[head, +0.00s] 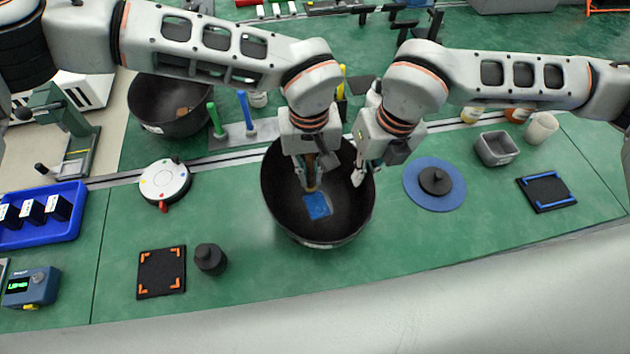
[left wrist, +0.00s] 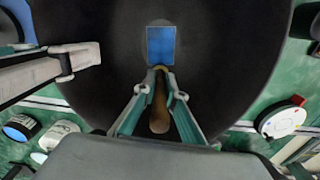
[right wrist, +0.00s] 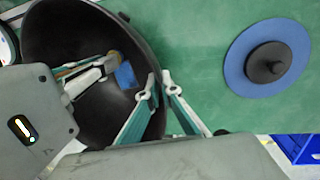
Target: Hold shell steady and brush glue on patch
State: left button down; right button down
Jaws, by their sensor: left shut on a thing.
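The shell is a black bowl (head: 330,232) on the green bench. A blue square patch (head: 317,205) lies on its inner wall; it also shows in the left wrist view (left wrist: 160,45). My left gripper (head: 308,180) is inside the shell, shut on a brush with a wooden handle (left wrist: 159,115). The brush tip is at the patch's near edge; whether it touches is unclear. My right gripper (head: 360,172) is at the shell's right rim. In the right wrist view its fingers (right wrist: 157,88) straddle the rim, one inside and one outside; whether they pinch the wall is unclear.
A second black bowl (head: 150,125) stands at the back left. A blue disc with a black knob (head: 445,195) lies right of the shell. A white round timer-like disc (head: 165,182), a blue tray (head: 68,190) and a black mat (head: 161,285) are left. The front bench is mostly clear.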

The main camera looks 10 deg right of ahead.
pick_arm(q)
jog(key=s, duration=0.2)
jog(key=s+d, duration=0.1)
jog(key=s, duration=0.5)
jog(key=shift+d, duration=0.25)
jog(key=shift+a, duration=0.2)
jog(key=shift+w+a, duration=0.2)
jog(key=shift+w, duration=1.1)
jog(key=shift+w+a, duration=0.25)
jog(key=shift+w, duration=1)
jog(key=shift+w+a, duration=0.2)
jog(key=shift+w, duration=1.1)
jog(key=shift+s+d, duration=0.25)
jog(key=shift+s, duration=1.05)
jog(key=shift+s+d, duration=0.2)
jog(key=shift+s, duration=1.15)
jog(key=shift+s+d, duration=0.25)
jog(key=shift+s, duration=1.05)
notch_tip(320, 180, up, 8)
pick_arm(e)
jog(key=c, duration=2.2)
grip_release()
